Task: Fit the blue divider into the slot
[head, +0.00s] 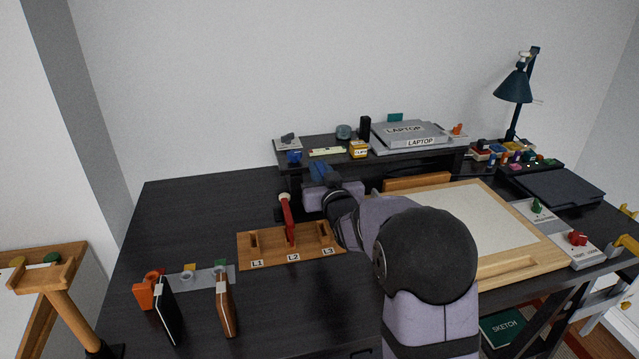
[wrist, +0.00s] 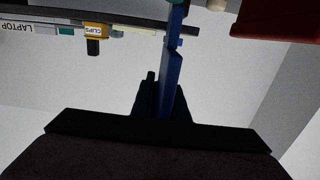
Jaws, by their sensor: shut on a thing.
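The blue divider (wrist: 172,75) is held upright between the fingers of my gripper (wrist: 165,98) in the wrist view. In the head view the blue divider (head: 321,171) shows partly beyond my arm, above the back right of the wooden slot base (head: 267,257). The base has openings labelled L1, L2 and L3. A red divider (head: 287,218) stands in the L2 slot. The L1 slot (head: 254,240) looks empty.
A raised shelf (head: 330,155) with a laptop (head: 408,133) and a yellow clips box (head: 359,149) stands behind. A wooden drawing board (head: 455,220) lies right. Black (head: 165,312) and brown (head: 224,305) upright pieces stand front left. The desk's left is clear.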

